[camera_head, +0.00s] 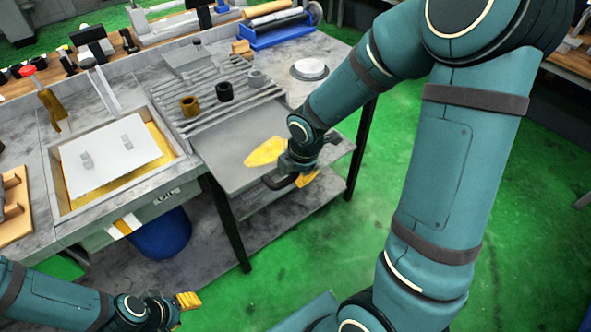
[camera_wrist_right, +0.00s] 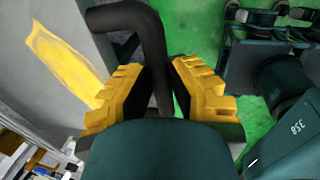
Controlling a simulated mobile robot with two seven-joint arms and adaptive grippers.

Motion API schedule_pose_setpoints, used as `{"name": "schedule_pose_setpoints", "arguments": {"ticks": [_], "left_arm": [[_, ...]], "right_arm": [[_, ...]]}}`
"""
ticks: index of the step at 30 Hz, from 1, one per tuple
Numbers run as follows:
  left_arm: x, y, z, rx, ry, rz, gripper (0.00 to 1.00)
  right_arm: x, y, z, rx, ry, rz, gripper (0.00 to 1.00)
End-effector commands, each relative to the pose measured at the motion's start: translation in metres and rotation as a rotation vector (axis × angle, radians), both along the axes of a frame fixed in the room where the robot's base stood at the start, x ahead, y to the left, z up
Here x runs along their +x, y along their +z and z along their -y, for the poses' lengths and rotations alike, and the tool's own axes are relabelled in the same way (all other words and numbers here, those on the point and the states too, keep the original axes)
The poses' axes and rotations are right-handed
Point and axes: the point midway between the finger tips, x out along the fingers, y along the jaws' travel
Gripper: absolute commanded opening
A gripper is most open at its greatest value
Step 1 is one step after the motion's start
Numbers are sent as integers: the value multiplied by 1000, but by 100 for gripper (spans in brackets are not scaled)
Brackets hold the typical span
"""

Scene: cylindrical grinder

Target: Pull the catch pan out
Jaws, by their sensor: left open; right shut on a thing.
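The catch pan (camera_head: 222,152) is a flat grey tray with a yellow patch on it. It lies at the front of the slatted rack, with its far part under the slats. The yellow-marked pan also shows in the right wrist view (camera_wrist_right: 32,95). Its dark bent handle (camera_wrist_right: 128,18) passes between the yellow fingers of my right gripper (camera_wrist_right: 160,92), which is shut on it. In the head view my right gripper (camera_head: 298,178) is at the pan's front edge and hides part of it. My left gripper (camera_head: 186,300) is open and empty at the lower left, away from the pan.
The slatted rack (camera_head: 215,100) carries small dark and brass-coloured cylinders. Left of it is an open oil tank (camera_head: 70,200) with a white plate (camera_head: 110,155). A blue barrel (camera_head: 162,235) stands below. The green floor (camera_head: 300,250) in front is clear.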

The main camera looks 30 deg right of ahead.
Motion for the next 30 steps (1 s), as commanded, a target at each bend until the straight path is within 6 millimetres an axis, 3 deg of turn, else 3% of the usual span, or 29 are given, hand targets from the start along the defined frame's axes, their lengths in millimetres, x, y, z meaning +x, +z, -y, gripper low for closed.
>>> {"name": "schedule_pose_setpoints", "arguments": {"ticks": [15,16,17,30], "left_arm": [[0,-1,0,0,0,0,47],[0,-1,0,0,0,0,47],[0,-1,0,0,0,0,47],[0,0,0,0,0,0,47]], "right_arm": [[-5,-3,-1,2,1,-8,0],[-5,-3,-1,2,1,-8,27],[-5,-3,-1,2,1,-8,34],[-4,8,1,0,-1,2,34]]}}
